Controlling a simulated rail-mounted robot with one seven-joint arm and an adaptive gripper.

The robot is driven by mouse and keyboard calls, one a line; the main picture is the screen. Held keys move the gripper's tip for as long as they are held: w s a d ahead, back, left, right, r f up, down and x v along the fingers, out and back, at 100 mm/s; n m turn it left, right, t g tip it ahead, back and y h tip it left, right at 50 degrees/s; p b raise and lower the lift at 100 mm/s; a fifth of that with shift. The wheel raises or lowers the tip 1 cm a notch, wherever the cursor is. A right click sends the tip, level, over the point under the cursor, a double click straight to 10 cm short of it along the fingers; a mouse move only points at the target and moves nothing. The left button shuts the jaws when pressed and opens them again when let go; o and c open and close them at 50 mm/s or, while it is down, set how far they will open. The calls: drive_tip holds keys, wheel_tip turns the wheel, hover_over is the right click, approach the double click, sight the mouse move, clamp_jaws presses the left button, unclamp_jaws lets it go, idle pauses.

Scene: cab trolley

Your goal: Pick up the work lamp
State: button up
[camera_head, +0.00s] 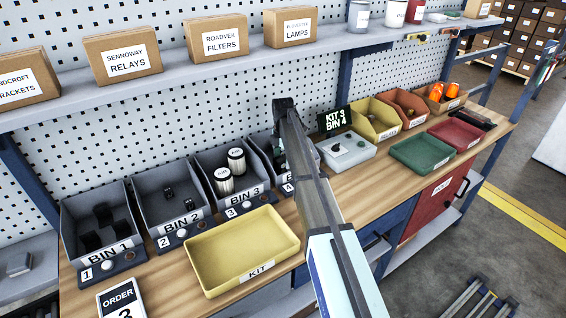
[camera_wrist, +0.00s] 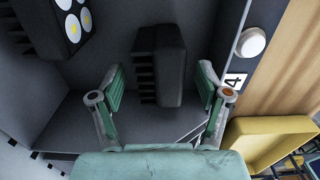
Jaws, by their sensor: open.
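A black finned block (camera_wrist: 160,65), which looks like a work lamp on its side, lies in grey bin 4 (camera_wrist: 75,110) in the wrist view. A second dark lamp (camera_wrist: 68,22) with yellow and white round lights lies at the upper left of that bin. My gripper (camera_wrist: 160,70) is open, its green fingers on either side of the finned block with gaps between. Nothing is held. In the head view my arm reaches down into bin 4 (camera_head: 262,158) and mostly hides it. The lamps cannot be made out there.
Bin 3 (camera_head: 205,170), holding two cylinders, stands left of bin 4. A yellow kit tray (camera_head: 225,285) lies in front. A sign (camera_head: 334,120) reads "KIT 3 BIN 4". A grey box (camera_head: 345,158) stands right of my arm. The shelf (camera_head: 190,70) with cartons runs above.

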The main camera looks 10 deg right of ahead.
drive_tip(key=shift+f, duration=1.25)
clamp_jaws()
drive_tip(key=shift+r, duration=0.1)
